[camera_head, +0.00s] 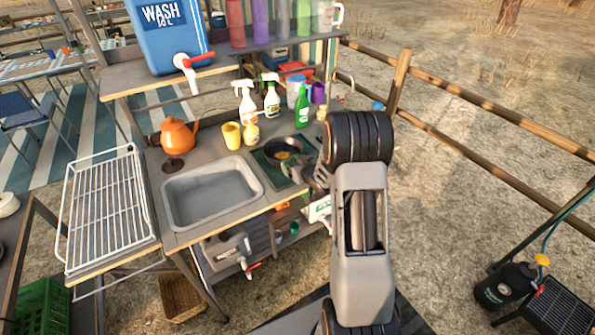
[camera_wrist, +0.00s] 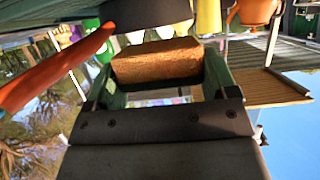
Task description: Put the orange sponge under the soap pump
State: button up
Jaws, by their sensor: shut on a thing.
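The orange sponge (camera_wrist: 157,58) is a block held between the two green fingers of my gripper (camera_wrist: 160,72) in the wrist view. In the head view my gripper (camera_head: 318,175) is beside the dark pan (camera_head: 280,151), partly behind my arm, and I cannot make out the sponge there. A green bottle (camera_head: 302,108) and a small yellow bottle (camera_head: 251,134) stand on the counter behind the pan. I cannot tell for sure which is the soap pump. Two white spray bottles (camera_head: 247,104) stand near them.
The sink (camera_head: 212,190) is left of my gripper. A yellow cup (camera_head: 231,135) and an orange kettle (camera_head: 179,136) stand behind the sink. A shelf (camera_head: 235,53) with a blue water container (camera_head: 168,35) overhangs the counter's back. A wire rack (camera_head: 107,210) is at the left.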

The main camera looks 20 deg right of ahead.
jog(key=shift+w+d+f, duration=0.25)
jog(key=shift+w+f, duration=0.1)
jog(key=shift+f, duration=0.15)
jog(key=shift+w+d+f, duration=0.2)
jog(key=shift+w+f, duration=0.1)
jog(key=shift+f, duration=0.2)
notch_tip(320, 180, down, 3)
jog(key=shift+r+p, duration=0.1)
jog(key=shift+p, duration=0.45)
jog(key=shift+f, duration=0.25)
jog(key=shift+f+b, duration=0.15)
jog(key=shift+b, duration=0.15)
jog(key=o, duration=0.8)
